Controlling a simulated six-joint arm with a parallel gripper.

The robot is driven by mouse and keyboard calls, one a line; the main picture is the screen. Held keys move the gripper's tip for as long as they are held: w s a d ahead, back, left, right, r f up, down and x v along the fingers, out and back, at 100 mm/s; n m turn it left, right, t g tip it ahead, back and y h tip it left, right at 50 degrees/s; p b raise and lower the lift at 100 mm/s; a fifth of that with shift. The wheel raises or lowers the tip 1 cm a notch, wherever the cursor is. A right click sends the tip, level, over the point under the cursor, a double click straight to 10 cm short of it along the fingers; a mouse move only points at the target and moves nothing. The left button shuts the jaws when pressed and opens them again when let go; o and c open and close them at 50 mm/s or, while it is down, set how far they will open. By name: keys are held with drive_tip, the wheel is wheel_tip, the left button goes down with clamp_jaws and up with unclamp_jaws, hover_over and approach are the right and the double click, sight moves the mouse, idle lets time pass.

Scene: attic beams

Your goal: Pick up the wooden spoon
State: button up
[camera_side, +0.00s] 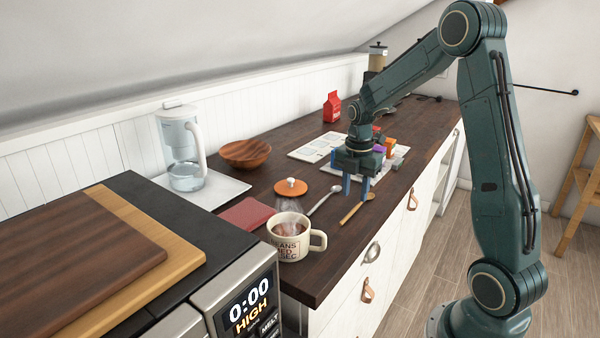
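The wooden spoon (351,212) lies on the dark wooden countertop (288,145), near its front edge. Its handle end points toward the camera and its bowl end is at the far right, partly hidden by a gripper finger. My gripper (356,192) points down at the spoon's far end, with its two blue fingers apart. I see nothing held between the fingers. I cannot tell whether the fingertips touch the counter or the spoon.
A metal spoon (322,203) lies just left of the wooden one. An open book (313,148) and small colored items (390,147) lie behind my gripper.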

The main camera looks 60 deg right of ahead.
sight(353, 209)
drive_tip(key=shift+f, duration=2.45)
clamp_jaws()
